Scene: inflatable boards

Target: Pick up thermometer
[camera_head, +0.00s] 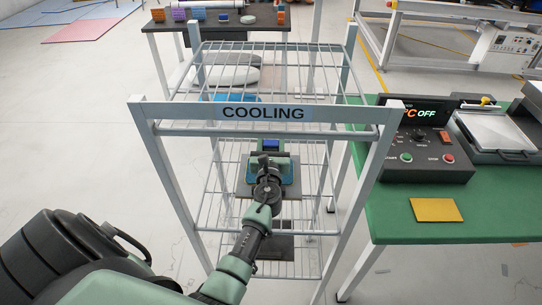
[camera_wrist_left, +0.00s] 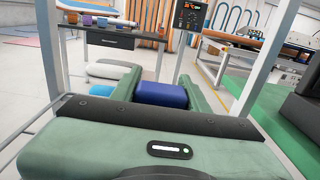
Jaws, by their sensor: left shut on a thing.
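My left gripper (camera_head: 270,158) reaches into the rack marked COOLING and is shut on a small blue block-like thing (camera_head: 270,144), which appears to be the thermometer. In the left wrist view this blue thing (camera_wrist_left: 161,95) sits between the two green fingers of the left gripper (camera_wrist_left: 162,92). Its lower part and any display are hidden, so I cannot tell whether it touches a shelf. My right gripper is not in view.
The white wire rack (camera_head: 150,113) surrounds my left arm with its posts and crossbar. A green table (camera_head: 395,215) stands at right with a control box (camera_head: 425,165) and a yellow card (camera_head: 435,210). A dark table (camera_head: 215,22) with small blocks stands behind.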

